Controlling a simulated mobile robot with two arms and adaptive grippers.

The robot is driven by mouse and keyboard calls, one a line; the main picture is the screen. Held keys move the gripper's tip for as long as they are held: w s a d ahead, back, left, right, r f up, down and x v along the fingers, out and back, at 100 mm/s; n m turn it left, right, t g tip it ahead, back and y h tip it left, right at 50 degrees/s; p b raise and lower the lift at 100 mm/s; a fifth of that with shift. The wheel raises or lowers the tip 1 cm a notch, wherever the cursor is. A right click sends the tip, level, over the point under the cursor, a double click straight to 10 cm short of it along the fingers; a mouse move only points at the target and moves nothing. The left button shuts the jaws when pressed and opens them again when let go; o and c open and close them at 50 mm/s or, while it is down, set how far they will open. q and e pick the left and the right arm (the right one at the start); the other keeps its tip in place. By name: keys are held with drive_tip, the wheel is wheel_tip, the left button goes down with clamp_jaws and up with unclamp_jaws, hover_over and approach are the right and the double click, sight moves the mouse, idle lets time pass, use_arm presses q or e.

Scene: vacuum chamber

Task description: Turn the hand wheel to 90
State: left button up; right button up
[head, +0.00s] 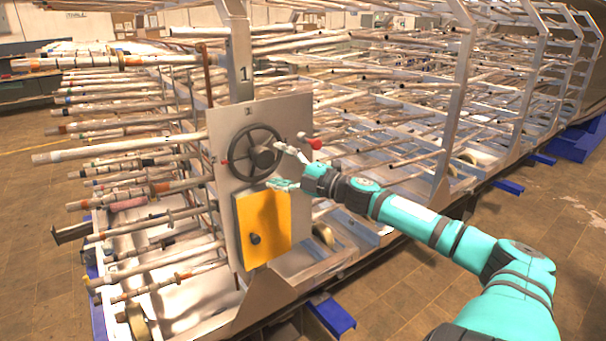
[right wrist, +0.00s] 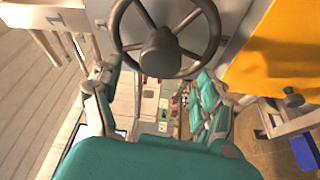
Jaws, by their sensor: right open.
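The dark hand wheel (head: 262,157) is mounted on an upright grey panel (head: 222,132). It has a round rim, spokes and a thick hub. My right gripper (head: 282,165) is at the wheel's right side, fingers spread and pointing toward it. In the right wrist view the wheel (right wrist: 161,52) lies ahead of the open right gripper (right wrist: 155,78), its lower rim and hub between the finger directions. Nothing is held. I cannot tell whether a finger touches the rim. My left gripper is not in view.
A yellow box (head: 265,222) with a dark knob (head: 255,239) sits below the wheel. A red ball-shaped knob (head: 315,143) is right of the panel, close to my gripper. Racks of metal tubes (head: 120,146) extend on both sides. Open floor lies at the lower right.

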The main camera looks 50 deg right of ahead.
drive_tip(key=s+d, duration=0.1)
drive_tip(key=s, duration=0.5)
drive_tip(key=shift+s+f, duration=0.2)
drive_tip(key=shift+s, duration=0.15)
